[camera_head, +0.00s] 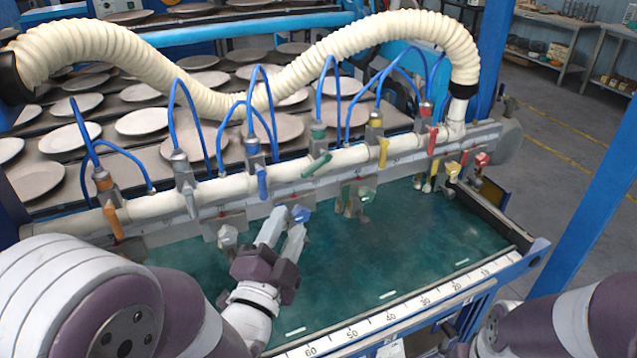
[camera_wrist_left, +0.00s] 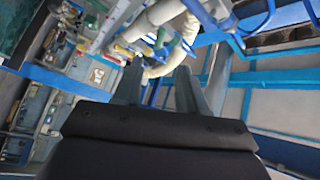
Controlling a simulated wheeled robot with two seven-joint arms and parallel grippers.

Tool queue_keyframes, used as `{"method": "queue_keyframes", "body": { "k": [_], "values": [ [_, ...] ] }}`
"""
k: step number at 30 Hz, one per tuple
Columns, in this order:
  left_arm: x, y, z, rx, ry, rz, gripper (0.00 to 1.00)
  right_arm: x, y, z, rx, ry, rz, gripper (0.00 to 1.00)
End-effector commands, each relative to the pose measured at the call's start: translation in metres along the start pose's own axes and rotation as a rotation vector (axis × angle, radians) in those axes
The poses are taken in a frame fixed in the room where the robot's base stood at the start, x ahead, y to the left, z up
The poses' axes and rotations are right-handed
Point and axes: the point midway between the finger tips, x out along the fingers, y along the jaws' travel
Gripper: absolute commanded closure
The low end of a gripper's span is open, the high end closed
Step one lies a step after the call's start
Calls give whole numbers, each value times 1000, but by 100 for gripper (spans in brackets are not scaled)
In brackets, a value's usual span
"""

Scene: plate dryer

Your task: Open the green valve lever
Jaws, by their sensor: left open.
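The green valve lever (camera_head: 317,165) sits on the cream pipe (camera_head: 345,158) near the middle of the head view, below a green-collared fitting with a blue hose. It slants, while the neighbouring levers hang more steeply. My left gripper (camera_head: 286,226) is below and to the left of the lever, apart from it, over the teal panel. Its two fingers are spread with nothing between them. My right gripper is out of view.
A blue lever (camera_head: 262,182) hangs left of the green one, and a yellow lever (camera_head: 383,152) hangs to its right. Small nozzles (camera_head: 355,200) hang below the pipe. Looping blue hoses (camera_head: 322,85) rise above it. The teal panel (camera_head: 420,230) is clear at right.

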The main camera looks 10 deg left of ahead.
Motion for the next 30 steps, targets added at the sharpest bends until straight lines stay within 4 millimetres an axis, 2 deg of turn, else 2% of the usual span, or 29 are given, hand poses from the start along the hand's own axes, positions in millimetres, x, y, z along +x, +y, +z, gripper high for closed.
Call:
{"method": "queue_keyframes", "body": {
  "k": [1,8,10,15,16,19,24,30],
  "values": [
    [1,11,6,-1,3,-6,59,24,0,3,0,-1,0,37],
    [14,12,7,-1,6,-7,59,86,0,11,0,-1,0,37],
    [31,3,2,-1,3,-2,59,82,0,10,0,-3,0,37],
    [71,2,1,-1,2,0,59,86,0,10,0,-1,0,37],
    [80,-3,-2,0,1,2,59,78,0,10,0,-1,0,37],
    [99,-2,-2,0,1,3,59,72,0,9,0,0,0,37],
    [116,-2,-2,0,2,2,59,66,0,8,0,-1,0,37],
    [119,0,-1,0,3,1,59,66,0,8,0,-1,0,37]
  ]
}}
